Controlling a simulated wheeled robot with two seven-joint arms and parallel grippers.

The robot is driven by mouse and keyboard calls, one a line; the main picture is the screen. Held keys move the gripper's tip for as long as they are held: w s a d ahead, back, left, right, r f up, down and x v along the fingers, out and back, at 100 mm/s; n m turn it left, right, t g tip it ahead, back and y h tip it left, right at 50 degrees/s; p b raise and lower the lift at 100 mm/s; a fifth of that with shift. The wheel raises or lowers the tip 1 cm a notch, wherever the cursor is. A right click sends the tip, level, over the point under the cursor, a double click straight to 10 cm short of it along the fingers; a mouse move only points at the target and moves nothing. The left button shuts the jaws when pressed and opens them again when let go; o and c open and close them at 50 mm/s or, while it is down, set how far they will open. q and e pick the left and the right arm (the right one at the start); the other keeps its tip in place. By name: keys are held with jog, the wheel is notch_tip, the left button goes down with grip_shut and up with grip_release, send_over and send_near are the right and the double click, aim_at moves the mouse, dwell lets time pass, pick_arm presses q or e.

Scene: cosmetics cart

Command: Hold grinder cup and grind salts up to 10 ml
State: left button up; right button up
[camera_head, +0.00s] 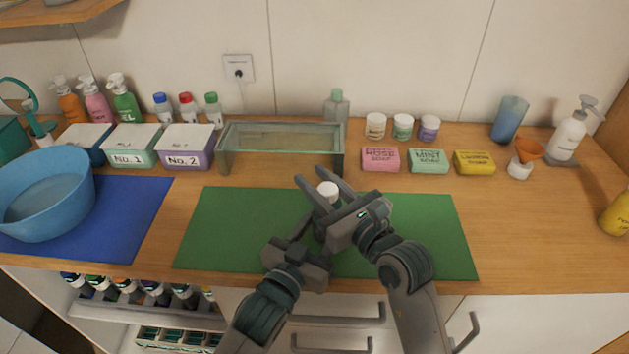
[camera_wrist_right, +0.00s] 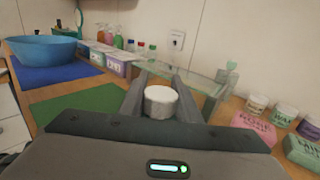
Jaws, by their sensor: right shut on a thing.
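A small white round-topped thing (camera_head: 328,190), likely the grinder cup, stands above the green mat. My right gripper (camera_head: 317,176) is shut on it, with one finger on each side; in the right wrist view the white top (camera_wrist_right: 160,98) shows between the fingers. Its lower part is hidden by the gripper. My left gripper (camera_head: 297,258) is just below and left of the right one, close to the cup; its fingertips are hidden, so I cannot tell whether it touches the cup. No salts or 10 ml mark can be made out.
The green mat (camera_head: 225,235) is mostly bare. A glass stand (camera_head: 230,135) is behind it. Soap boxes (camera_head: 380,160) and small jars stand at right. A blue basin (camera_head: 45,205) on a blue mat is at left. An orange funnel (camera_head: 528,149) is far right.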

dwell(0.5)
jog(key=o, duration=1.1)
jog(key=shift+c, duration=0.2)
jog(key=v, duration=1.2)
